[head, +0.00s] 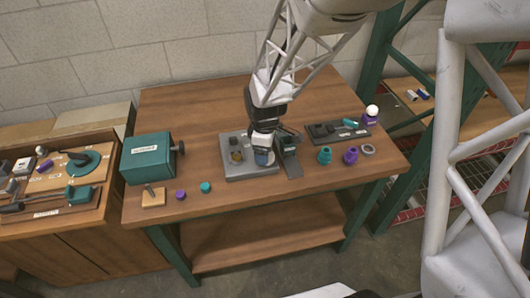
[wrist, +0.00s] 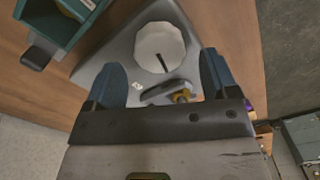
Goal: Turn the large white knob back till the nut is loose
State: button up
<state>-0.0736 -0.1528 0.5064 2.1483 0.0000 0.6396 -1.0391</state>
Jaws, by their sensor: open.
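The large white knob (wrist: 160,47) is a many-sided disc with a dark line on its face, on a grey plate (wrist: 112,50) in the wrist view. My gripper (wrist: 160,72) is open, its two blue fingers apart and nothing visibly held between them. The knob lies between and a little beyond the fingertips in that picture; I cannot tell whether they touch it. In the head view my gripper (head: 263,157) is low over the grey plate (head: 245,173) and hides the knob. I cannot make out the nut.
A small lever with a brass-coloured part (wrist: 181,96) sits close to the fingers. A teal box (head: 147,158) stands left on the table. A dark tray (head: 325,132), teal and purple parts and a grey ring (head: 368,150) lie to the right.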

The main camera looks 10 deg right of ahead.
jog(key=shift+r, duration=2.8)
jog(key=shift+s+r, duration=0.15)
jog(key=shift+r, duration=0.1)
jog(key=s+d+r+m+t, duration=0.1)
jog(key=s+d+r+m, duration=0.1)
jog(key=s+r+m, duration=0.4)
jog(key=s+d+r+m+t, duration=0.1)
jog(key=s+d+r+m, duration=0.1)
jog(key=s+r+m, duration=0.5)
jog(key=s+r, duration=0.4)
jog(key=s, duration=0.5)
jog(key=shift+s+t, duration=0.2)
jog(key=shift+t, duration=0.1)
jog(key=shift+w+d, duration=0.1)
jog(key=shift+w, duration=0.05)
